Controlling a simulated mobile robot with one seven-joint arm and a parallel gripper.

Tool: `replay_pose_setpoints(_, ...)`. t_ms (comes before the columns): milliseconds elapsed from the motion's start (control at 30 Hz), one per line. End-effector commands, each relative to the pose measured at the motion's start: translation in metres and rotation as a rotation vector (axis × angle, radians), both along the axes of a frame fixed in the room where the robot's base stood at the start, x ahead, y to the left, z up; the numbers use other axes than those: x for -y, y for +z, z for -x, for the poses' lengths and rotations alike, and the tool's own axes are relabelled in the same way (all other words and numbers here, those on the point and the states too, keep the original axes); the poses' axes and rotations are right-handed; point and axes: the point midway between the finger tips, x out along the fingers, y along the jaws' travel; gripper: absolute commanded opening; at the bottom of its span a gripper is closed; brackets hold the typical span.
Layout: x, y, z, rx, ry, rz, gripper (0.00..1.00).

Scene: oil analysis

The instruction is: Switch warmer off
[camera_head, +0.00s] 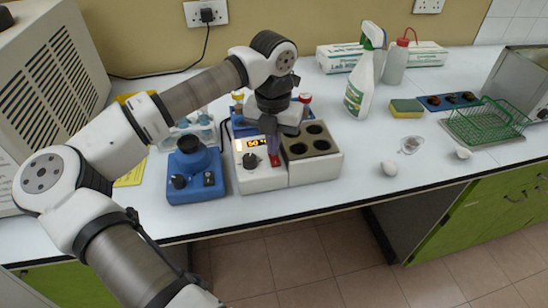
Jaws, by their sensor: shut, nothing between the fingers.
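The warmer (312,172) is a white box on the bench with a dark block of several round wells at its right. Its left part carries a lit orange display (256,142), a black knob (250,160) and a red switch (275,160). The display digits are small and partly covered. My gripper (273,150) points down over the front of the warmer, with its fingertips at or just above the red switch. I cannot tell whether they touch it. The gripper is shut and empty. The switch's position cannot be made out.
A blue device (195,172) stands left of the warmer, with a rack of glassware behind it. Colored-cap bottles (305,98) stand behind my gripper. A spray bottle (364,72), a sponge (406,108) and a green wire basket (485,122) are at the right. The bench front right of the warmer is mostly clear.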

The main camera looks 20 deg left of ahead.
Motion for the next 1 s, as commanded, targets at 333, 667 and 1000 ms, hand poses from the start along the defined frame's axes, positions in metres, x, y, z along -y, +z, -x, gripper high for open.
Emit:
replay_pose_setpoints(333,0.0,-0.006,0.0,0.0,0.0,0.0,0.0)
replay_pose_setpoints(667,0.0,-0.007,0.0,-0.002,0.0,0.0,0.0)
replay_pose_setpoints(1000,0.0,0.018,0.0,0.0,0.001,-0.001,0.0)
